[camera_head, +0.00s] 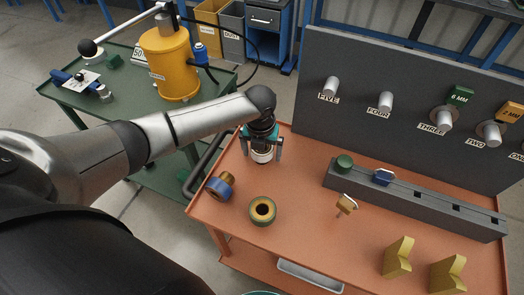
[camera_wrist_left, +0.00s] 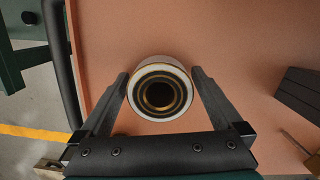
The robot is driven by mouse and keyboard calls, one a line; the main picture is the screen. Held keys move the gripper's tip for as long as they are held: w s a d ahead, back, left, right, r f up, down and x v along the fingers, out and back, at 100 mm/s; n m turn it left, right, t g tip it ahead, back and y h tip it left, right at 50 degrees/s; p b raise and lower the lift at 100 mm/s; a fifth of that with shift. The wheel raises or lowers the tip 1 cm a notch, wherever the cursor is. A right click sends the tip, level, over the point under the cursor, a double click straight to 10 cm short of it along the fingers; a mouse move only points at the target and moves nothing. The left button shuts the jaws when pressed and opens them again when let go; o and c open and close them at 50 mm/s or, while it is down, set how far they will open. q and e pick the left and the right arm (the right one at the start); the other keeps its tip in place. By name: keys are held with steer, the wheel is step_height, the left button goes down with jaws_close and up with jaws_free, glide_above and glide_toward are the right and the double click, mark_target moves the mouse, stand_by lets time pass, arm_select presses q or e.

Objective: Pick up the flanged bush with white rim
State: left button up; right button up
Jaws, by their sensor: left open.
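The flanged bush with white rim (camera_head: 262,156) stands on the orange bench top near its back left corner. In the left wrist view its white rim (camera_wrist_left: 160,64) faces the camera, with dark and brass rings around a dark bore. My left gripper (camera_head: 264,149) is over it, pointing down, with one finger on each side. In the wrist view the left gripper (camera_wrist_left: 161,75) is open, its fingers flanking the bush. Whether the fingers touch it is hard to tell. My right gripper is not seen.
A blue-rimmed bush (camera_head: 217,188) lies on its side nearby, and a green-rimmed bush (camera_head: 262,211) stands in front. A grey slotted rail (camera_head: 430,207) and a dark peg board (camera_head: 340,120) are to the right. Yellow blocks (camera_head: 397,258) stand at the front right.

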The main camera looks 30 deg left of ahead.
arm_select(q)
steer(key=shift+c, duration=0.2)
steer(key=c, duration=1.5)
steer(key=shift+o, duration=0.2)
steer(key=shift+r, duration=0.1)
